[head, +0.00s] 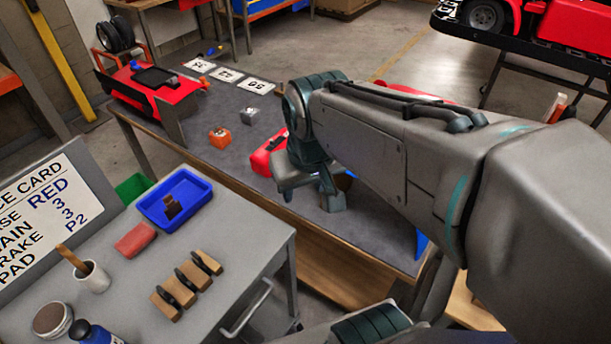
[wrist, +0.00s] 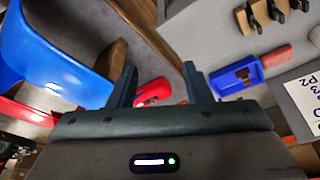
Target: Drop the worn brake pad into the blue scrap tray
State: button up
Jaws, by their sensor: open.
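The blue scrap tray (head: 201,190) sits on the grey cart at the left; it also shows at the upper right of the wrist view (wrist: 217,84). A small dark brown piece (head: 172,206) lies inside it and looks like the worn brake pad; it shows in the wrist view too (wrist: 243,75). My gripper (head: 312,193) is over the dark workbench, to the right of the tray and apart from it. Its two fingers (wrist: 160,84) are spread with nothing held between them. The arm hides part of the bench.
Wooden blocks holding dark pads (head: 186,285), a red cloth-like block (head: 136,240), a cup (head: 93,277) and a sign (head: 50,210) are on the cart. A red part (head: 263,158) lies on the bench near my gripper. A large blue curved part (wrist: 40,60) is close in the wrist view.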

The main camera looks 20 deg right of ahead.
jog(key=shift+m, duration=0.4)
jog(key=s, duration=0.1)
jog(key=s+d+f, duration=0.1)
jog(key=s+f, duration=0.1)
jog(key=shift+s+d, duration=0.25)
jog(key=shift+s, duration=0.1)
dwell(1.7)
